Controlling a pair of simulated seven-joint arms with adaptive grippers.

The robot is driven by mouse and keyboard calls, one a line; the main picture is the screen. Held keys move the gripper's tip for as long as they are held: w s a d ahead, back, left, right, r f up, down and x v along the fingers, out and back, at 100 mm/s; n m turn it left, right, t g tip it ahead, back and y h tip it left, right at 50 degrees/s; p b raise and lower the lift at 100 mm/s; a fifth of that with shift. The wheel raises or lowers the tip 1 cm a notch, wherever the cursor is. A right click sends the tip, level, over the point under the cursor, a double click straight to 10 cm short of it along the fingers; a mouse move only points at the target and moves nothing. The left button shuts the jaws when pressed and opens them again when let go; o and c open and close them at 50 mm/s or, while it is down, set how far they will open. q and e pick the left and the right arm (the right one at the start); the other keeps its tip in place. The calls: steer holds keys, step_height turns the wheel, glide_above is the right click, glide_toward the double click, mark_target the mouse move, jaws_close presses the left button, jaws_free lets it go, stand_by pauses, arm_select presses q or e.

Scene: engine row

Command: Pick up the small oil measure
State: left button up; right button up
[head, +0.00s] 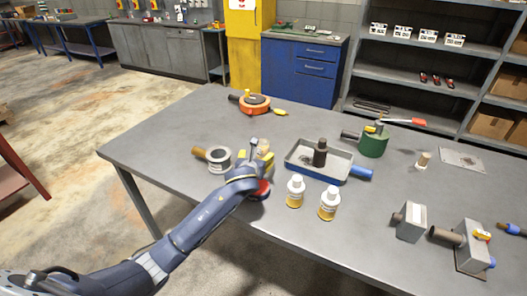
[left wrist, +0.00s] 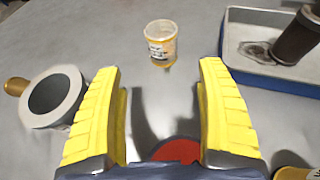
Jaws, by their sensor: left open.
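My left gripper (head: 256,158) is open and empty above the table, with its yellow fingers spread wide in the left wrist view (left wrist: 160,78). A small white cup with a yellow base and a printed label (left wrist: 160,44) stands upright beyond the fingertips, in line with the gap between them. A grey round pot with a brass-coloured handle (head: 218,160) stands left of the gripper; it also shows in the left wrist view (left wrist: 54,97). The frames do not settle which of these is the oil measure. The right gripper is not in view.
A tray (head: 303,173) with a dark cylinder (head: 320,153) stands to the right. Two white-capped bottles (head: 295,191) (head: 328,203) stand in front of it. A red round thing (left wrist: 177,151) lies below my left gripper. The table's left end is clear.

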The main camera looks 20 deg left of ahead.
mark_target(262, 151)
arm_select(q)
steer(key=x, duration=0.7)
steer(key=shift+d, duration=0.1)
steer(key=shift+d+x, duration=0.15)
steer(key=shift+x, duration=0.6)
steer(key=shift+d+x, duration=0.1)
steer(key=shift+x, duration=1.8)
steer(key=shift+a, duration=0.1)
steer(key=c, duration=1.4)
steer(key=shift+r, duration=0.1)
steer(key=shift+r, duration=9.55)
